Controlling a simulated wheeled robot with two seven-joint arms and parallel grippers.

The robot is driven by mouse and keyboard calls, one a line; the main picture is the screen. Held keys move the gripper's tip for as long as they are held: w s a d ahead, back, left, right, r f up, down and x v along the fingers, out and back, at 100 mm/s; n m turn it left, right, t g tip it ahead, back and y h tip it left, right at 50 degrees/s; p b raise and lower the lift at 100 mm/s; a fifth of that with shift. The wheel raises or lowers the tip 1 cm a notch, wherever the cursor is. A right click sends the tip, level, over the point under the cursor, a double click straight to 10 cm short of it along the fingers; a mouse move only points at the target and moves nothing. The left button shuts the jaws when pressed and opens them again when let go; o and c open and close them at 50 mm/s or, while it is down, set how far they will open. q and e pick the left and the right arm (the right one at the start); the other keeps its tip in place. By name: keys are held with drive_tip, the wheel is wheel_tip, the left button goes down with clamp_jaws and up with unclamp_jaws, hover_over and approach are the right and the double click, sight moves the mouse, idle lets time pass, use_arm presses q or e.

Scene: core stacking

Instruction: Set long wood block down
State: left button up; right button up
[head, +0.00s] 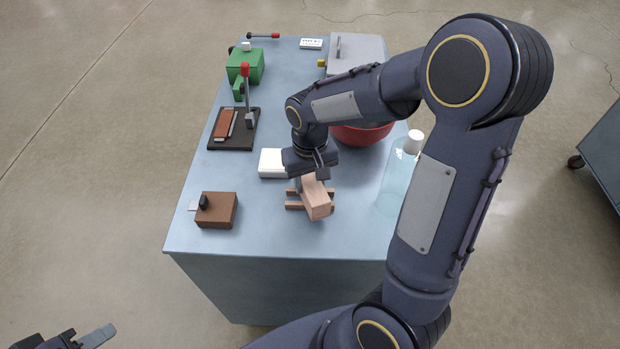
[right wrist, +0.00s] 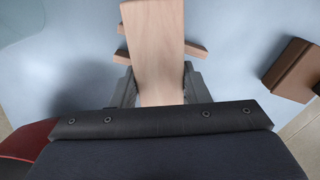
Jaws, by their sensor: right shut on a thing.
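The long wood block (head: 317,203), pale and light brown, is held in my right gripper (head: 311,178) over the front part of the blue-grey table. It also shows in the right wrist view (right wrist: 154,40), between the two dark fingers (right wrist: 158,88). Two similar wood blocks (head: 293,206) lie side by side beneath it, roughly crosswise to it; their ends stick out on both sides, also in the right wrist view (right wrist: 195,49). I cannot tell whether the held block touches them. My left gripper (head: 96,337) is at the bottom left, away from the table; its jaw opening is unclear.
A brown box (head: 216,210) stands left of the blocks, a white box (head: 272,163) just behind. A clear bottle (head: 400,175) stands to the right and a red bowl (head: 363,134) behind. A dark press stand (head: 226,142) and a green machine (head: 245,66) are further back.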

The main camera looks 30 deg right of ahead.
sight(310, 180)
drive_tip(key=shift+f, duration=0.2)
drive_tip(key=o, duration=1.3)
wheel_tip(310, 180, up, 8)
drive_tip(key=shift+f, duration=0.1)
drive_tip(key=s+a+t+y, duration=0.1)
drive_tip(key=s+t, duration=0.1)
drive_tip(key=s, duration=0.3)
drive_tip(key=s+a+r+t+y, duration=0.1)
drive_tip(key=s, duration=0.5)
drive_tip(key=s+a+r+t+y, duration=0.1)
drive_tip(key=s+a+t, duration=0.1)
drive_tip(key=s, duration=0.3)
drive_tip(key=shift+s+r+t+y, duration=0.15)
drive_tip(key=shift+s+t+y, duration=0.15)
drive_tip(key=shift+s+y, duration=0.1)
